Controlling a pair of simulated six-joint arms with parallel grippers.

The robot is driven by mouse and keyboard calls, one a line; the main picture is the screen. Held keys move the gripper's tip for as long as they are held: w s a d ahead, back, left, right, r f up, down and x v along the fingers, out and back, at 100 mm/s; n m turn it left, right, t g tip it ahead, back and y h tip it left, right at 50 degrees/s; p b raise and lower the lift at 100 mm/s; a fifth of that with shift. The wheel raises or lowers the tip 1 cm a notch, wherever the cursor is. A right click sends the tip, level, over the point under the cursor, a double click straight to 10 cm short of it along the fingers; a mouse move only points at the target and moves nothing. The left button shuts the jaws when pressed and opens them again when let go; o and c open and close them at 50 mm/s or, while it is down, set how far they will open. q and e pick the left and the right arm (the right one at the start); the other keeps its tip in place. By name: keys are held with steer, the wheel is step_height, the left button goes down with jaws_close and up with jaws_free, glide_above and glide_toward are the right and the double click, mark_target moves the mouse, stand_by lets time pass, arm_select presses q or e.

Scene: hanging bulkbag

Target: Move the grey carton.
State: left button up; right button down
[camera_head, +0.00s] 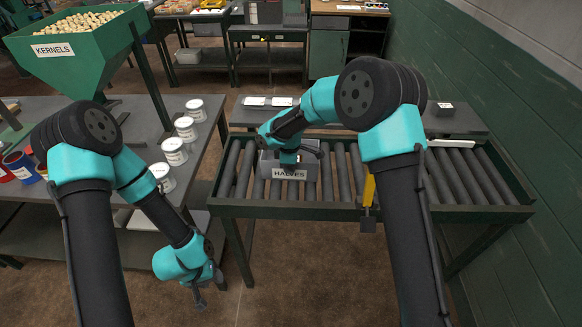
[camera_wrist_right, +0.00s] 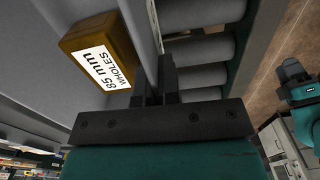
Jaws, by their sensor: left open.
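The grey carton (camera_head: 303,188), with a HALVES label, sits on the roller conveyor. In the right wrist view, the carton's grey wall (camera_wrist_right: 145,40) runs down between my right gripper's fingers (camera_wrist_right: 157,88), which look closed on it. Inside that wall lies a brown block with a label reading 85 mm WHOLES (camera_wrist_right: 100,55). In the head view, my right gripper (camera_head: 289,164) is over the carton and its fingertips are hidden. My left gripper (camera_head: 210,292) is open and empty, hanging low over the floor between the bench and the conveyor.
The roller conveyor (camera_head: 375,213) has free rollers on both sides of the carton. A yellow-handled tool (camera_head: 368,195) hangs at its front rail. Several white cans (camera_head: 174,150) stand on the left bench (camera_head: 60,110), beside a green KERNELS hopper (camera_head: 75,48). A green wall (camera_head: 500,110) closes the right side.

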steer(key=c, duration=1.8)
jaws_free()
steer(key=shift+a, duration=0.1)
steer(key=o, duration=0.6)
steer(key=shift+c, duration=0.2)
step_height(320, 180, up, 18)
steer(key=shift+f, duration=0.25)
